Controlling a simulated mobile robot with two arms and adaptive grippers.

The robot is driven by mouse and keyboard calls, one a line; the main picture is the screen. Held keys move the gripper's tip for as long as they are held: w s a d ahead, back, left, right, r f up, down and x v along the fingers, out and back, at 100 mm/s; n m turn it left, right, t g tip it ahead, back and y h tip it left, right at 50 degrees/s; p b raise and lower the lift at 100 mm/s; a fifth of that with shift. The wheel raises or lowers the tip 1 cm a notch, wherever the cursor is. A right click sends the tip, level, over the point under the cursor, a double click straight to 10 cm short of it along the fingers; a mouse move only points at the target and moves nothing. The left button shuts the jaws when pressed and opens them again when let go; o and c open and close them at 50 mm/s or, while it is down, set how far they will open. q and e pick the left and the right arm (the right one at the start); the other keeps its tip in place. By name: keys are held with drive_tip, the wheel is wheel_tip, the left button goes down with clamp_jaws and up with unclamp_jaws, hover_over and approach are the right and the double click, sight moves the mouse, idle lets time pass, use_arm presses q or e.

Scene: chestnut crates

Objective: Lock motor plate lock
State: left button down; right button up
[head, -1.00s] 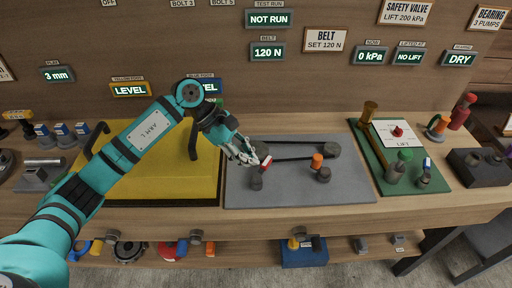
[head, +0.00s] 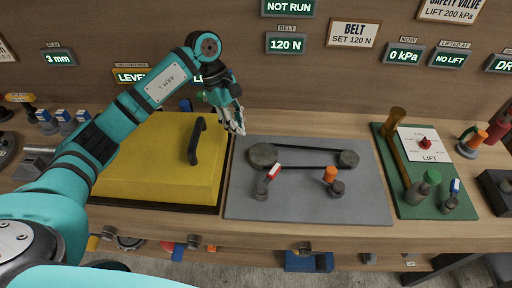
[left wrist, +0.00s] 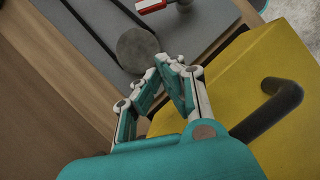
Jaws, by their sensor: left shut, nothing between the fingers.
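The grey belt plate (head: 300,208) lies on the bench with two dark pulleys and a belt. A small lever with a red and white grip (head: 274,171) stands on a dark post at its left front; I take it as the motor plate lock. The lever also shows at the top of the left wrist view (left wrist: 152,5). An orange knob (head: 330,174) stands to its right. My left gripper (head: 239,129) is shut and empty, above the plate's back left corner, apart from the lever. In the left wrist view its fingertips (left wrist: 172,62) are beside the large pulley (left wrist: 138,50).
A yellow cover (head: 150,165) with a black handle (head: 196,141) is left of the plate. A green lift board (head: 455,203) stands to the right. Signs on the back wall include one reading 120 N (head: 286,44). The plate's front is clear.

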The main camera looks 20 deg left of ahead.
sight(269, 178)
use_arm(q)
drive_tip(key=p+x, duration=0.3)
drive_tip(key=x, duration=0.6)
drive_tip(key=shift+d+f+p, duration=0.1)
drive_tip(key=shift+d+p, duration=0.1)
drive_tip(key=shift+p, duration=0.1)
drive_tip(key=d+p, duration=0.2)
drive_tip(key=d, duration=0.1)
drive_tip(key=shift+s+d+f, duration=0.1)
drive_tip(key=shift+s, duration=0.2)
drive_tip(key=shift+s+d+f, duration=0.1)
drive_tip(key=shift+d+f, duration=0.05)
drive_tip(key=shift+d, duration=0.2)
use_arm(e)
wheel_tip(269, 178, up, 6)
drive_tip(key=w, duration=0.2)
drive_tip(key=shift+w, duration=0.1)
